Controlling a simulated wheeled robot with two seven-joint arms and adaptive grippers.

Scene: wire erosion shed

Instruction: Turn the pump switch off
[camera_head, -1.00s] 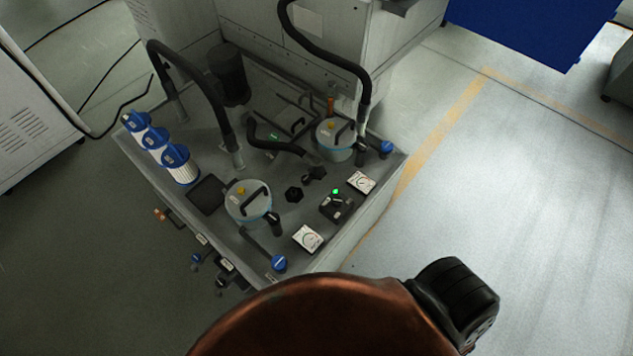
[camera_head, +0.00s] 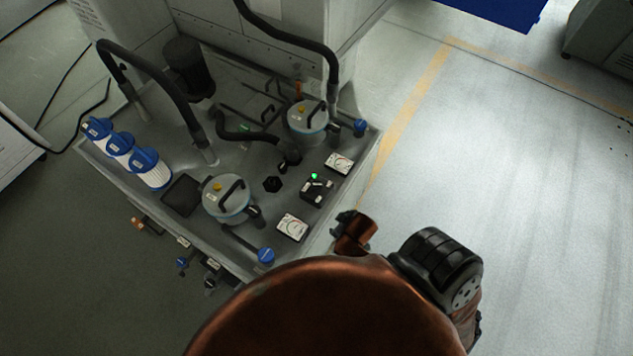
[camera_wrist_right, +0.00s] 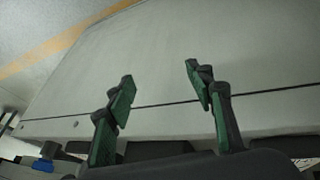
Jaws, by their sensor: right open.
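The pump switch appears to be the small black box (camera_head: 317,190) with a lit green lamp (camera_head: 314,176), on the tank unit's top between two white dial gauges. Its lever position is too small to tell. My right gripper shows in the right wrist view (camera_wrist_right: 160,76), with two green-padded fingers spread apart and nothing between them, over a plain grey panel (camera_wrist_right: 200,50). In the head view only a dark part of it (camera_head: 344,222) shows beside the tank's right edge, below the switch and apart from it. My left gripper is not in view.
The grey tank top carries two lidded round housings (camera_head: 228,198), dial gauges (camera_head: 292,227), a blue knob (camera_head: 266,256), blue-capped filters (camera_head: 147,168) and black hoses (camera_head: 165,75). Open floor with a yellow line (camera_head: 410,105) lies to the right.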

